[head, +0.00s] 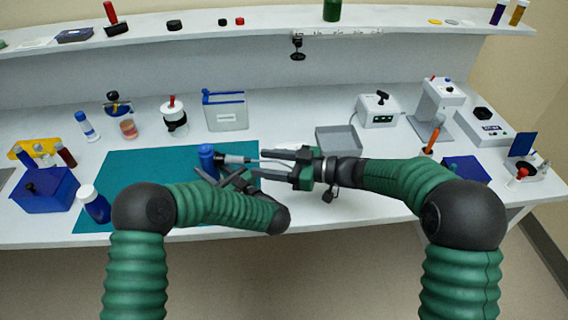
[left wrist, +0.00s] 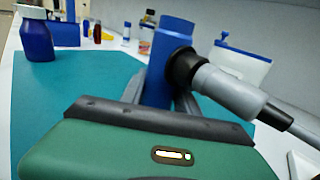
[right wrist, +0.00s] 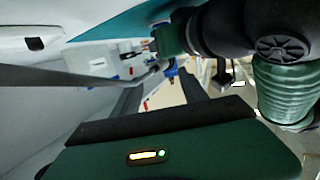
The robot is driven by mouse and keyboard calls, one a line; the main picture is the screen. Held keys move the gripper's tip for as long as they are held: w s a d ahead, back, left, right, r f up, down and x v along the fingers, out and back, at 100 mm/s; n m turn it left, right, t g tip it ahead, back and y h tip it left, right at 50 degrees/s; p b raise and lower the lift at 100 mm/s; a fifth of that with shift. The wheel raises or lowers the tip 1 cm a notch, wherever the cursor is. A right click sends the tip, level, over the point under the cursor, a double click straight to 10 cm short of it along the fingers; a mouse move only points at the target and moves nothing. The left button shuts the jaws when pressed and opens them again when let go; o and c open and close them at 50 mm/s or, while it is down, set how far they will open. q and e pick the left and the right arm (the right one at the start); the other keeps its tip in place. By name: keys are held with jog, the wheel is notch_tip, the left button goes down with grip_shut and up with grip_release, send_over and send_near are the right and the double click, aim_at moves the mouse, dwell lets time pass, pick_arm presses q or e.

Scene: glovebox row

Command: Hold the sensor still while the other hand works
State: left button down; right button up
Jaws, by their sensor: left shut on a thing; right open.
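The sensor has a blue cylindrical body (head: 207,157) and a pale grey side barrel (head: 235,159) with a black collar and thin stem. It is over the teal mat (head: 130,172). My left gripper (head: 212,174) is shut on the blue body, which stands between its fingers in the left wrist view (left wrist: 160,65); the barrel (left wrist: 230,90) points right. My right gripper (head: 266,164) is open, its fingers pointing left towards the stem. I cannot tell whether it touches the stem. In the right wrist view its fingers (right wrist: 158,95) are apart.
A grey tray (head: 339,138) lies behind my right gripper. A blue-and-white bottle (head: 94,204) stands at the mat's left, beside a blue box (head: 45,190). A clear bin (head: 226,112) stands behind the mat. Instruments and an orange-handled tool (head: 432,140) are at the right.

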aim_at(244, 160)
jog(key=x, duration=0.6)
jog(key=shift+w+a, duration=0.15)
jog(key=shift+a, duration=0.25)
jog(key=shift+c, duration=0.2)
grip_shut()
